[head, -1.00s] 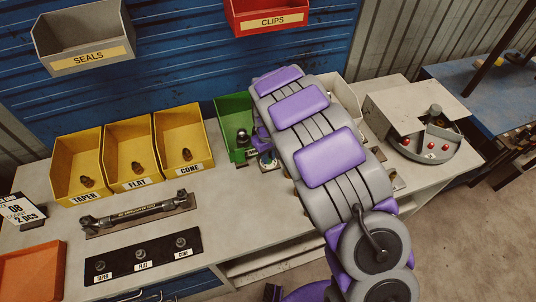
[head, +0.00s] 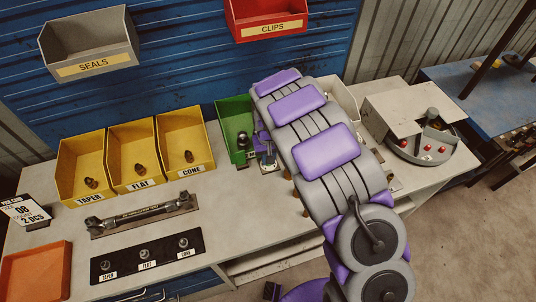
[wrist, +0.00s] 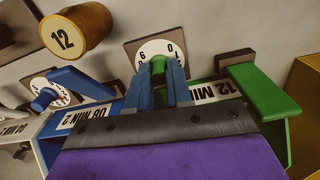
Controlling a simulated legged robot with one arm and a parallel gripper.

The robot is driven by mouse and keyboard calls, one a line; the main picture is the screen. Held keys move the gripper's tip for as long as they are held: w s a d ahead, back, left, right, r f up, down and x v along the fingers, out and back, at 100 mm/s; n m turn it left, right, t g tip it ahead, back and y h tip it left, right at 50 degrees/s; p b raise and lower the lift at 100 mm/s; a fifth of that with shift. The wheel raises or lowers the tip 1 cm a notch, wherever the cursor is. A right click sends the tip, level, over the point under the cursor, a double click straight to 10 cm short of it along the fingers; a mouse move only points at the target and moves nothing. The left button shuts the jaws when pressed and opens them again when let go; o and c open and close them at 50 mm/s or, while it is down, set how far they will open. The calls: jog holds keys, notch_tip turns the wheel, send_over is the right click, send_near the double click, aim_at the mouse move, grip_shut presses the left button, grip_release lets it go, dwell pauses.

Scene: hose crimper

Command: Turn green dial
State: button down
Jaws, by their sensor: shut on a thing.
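The green dial (wrist: 158,64) shows in the wrist view, in front of a round white scale with numbers on a square plate (wrist: 132,48). My gripper (wrist: 161,70) has its two blue fingers on either side of the dial, shut on it. The dial's far side and part of the scale are hidden by the fingers. In the head view my arm covers most of the dial's surroundings, and the dial cannot be made out there.
A blue dial (wrist: 44,100) sits left of the green one. A green part (wrist: 262,92) stands close on the right, and a wooden cylinder marked 12 (wrist: 78,33) at upper left. A green bin (head: 232,118) and yellow bins (head: 183,138) stand on the bench.

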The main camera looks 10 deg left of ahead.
jog(key=shift+m+p, duration=0.3)
jog(key=shift+m, duration=0.6)
jog(key=c, duration=1)
grip_release()
jog(key=shift+c, duration=0.2)
jog(key=shift+r, duration=0.15)
notch_tip(320, 180, up, 17)
jog(key=p, duration=0.2)
jog(key=shift+a, duration=0.1)
